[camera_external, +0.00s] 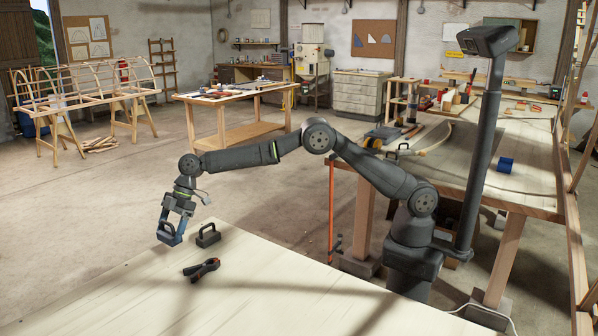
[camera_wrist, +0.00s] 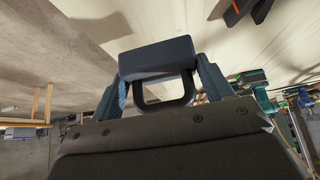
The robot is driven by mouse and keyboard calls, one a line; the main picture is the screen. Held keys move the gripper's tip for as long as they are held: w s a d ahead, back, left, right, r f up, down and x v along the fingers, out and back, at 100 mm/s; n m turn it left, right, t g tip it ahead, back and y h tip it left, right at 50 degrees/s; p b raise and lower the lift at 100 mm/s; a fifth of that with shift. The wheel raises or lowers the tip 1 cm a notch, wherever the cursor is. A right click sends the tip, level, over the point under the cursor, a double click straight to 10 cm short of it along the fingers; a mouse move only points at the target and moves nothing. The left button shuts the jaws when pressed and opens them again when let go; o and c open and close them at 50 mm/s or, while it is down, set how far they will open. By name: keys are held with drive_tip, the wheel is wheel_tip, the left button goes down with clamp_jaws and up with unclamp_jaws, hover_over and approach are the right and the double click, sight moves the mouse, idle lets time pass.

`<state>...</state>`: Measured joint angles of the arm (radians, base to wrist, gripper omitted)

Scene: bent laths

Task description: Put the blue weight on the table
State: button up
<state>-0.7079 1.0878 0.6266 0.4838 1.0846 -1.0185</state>
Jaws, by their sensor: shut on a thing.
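My gripper (camera_external: 172,222) is at the far left end of my arm, pointing down and shut on the blue weight (camera_external: 167,237). The weight has a block body and a loop handle. In the wrist view the blue weight (camera_wrist: 157,55) sits between the fingers, its dark handle toward the gripper. It appears at the left edge of the pale wooden table (camera_external: 270,285) in the foreground; I cannot tell whether it touches the top.
A black weight (camera_external: 208,237) with a handle stands just right of the held weight. A black and red clamp (camera_external: 202,268) lies nearer the camera. The right and front of this table are clear. A small blue object (camera_external: 505,165) lies on the right-hand bench.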

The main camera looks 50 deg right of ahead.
sight(166, 244)
drive_tip(key=a, duration=0.1)
drive_tip(key=a+f, duration=0.1)
drive_tip(key=a, duration=0.1)
drive_tip(key=shift+s+f, duration=0.35)
drive_tip(key=shift+s, duration=0.05)
drive_tip(key=shift+a+f, duration=0.2)
drive_tip(key=shift+f, duration=1.7)
drive_tip(key=shift+f, duration=0.15)
drive_tip(key=o, duration=1.6)
drive_tip(key=shift+s+f, duration=0.1)
